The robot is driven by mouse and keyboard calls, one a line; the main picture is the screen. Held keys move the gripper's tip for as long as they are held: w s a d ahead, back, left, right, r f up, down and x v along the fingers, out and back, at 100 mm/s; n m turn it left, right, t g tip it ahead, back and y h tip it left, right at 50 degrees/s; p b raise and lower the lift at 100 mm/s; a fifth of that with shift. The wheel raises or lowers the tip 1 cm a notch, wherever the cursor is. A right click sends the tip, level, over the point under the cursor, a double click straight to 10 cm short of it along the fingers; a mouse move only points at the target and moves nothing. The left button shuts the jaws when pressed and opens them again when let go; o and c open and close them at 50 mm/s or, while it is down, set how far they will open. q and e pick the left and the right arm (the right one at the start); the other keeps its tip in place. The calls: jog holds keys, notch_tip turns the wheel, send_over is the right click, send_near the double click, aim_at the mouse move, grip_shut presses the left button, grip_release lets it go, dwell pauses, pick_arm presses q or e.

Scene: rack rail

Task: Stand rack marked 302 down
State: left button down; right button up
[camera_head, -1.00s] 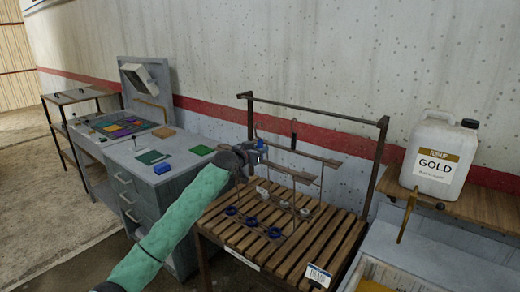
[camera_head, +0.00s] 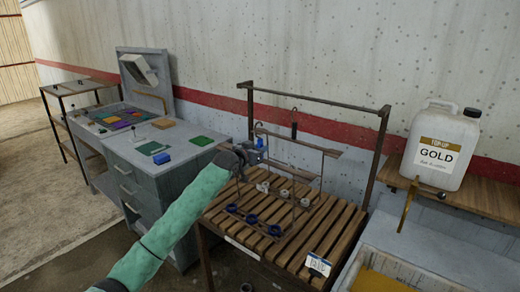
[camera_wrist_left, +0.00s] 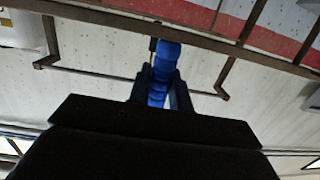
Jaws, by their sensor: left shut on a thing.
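A brown metal rack (camera_head: 297,142) with thin uprights, blue rings (camera_head: 251,219) and pale rings (camera_head: 284,193) along its lower part is at the slatted wooden table (camera_head: 325,232). I cannot tell whether its base touches the slats. I cannot read a 302 on it. My left gripper (camera_head: 256,148) is at the rack's left end, shut on a blue grip. In the left wrist view the blue grip (camera_wrist_left: 163,66) sits between the fingers, with a brown bar beyond. My right gripper is not in view.
A brown frame (camera_head: 315,100) rises behind the table. A white GOLD jug (camera_head: 438,148) stands on a shelf at right. A grey cabinet (camera_head: 165,180) with coloured pieces is at left.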

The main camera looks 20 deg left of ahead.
pick_arm(q)
jog(key=shift+f, duration=0.2)
dwell(0.5)
jog(key=c, duration=1.2)
grip_release()
jog(key=shift+o, duration=0.3)
jog(key=shift+f, duration=0.15)
jog(key=o, duration=1.1)
jog(key=shift+o, duration=0.2)
jog(key=shift+s, duration=0.1)
jog(key=f+p+v, duration=0.1)
jog(key=p+v, duration=0.2)
jog(key=v, duration=0.8)
jog(key=shift+s+a, duration=0.15)
jog(key=shift+s, duration=0.25)
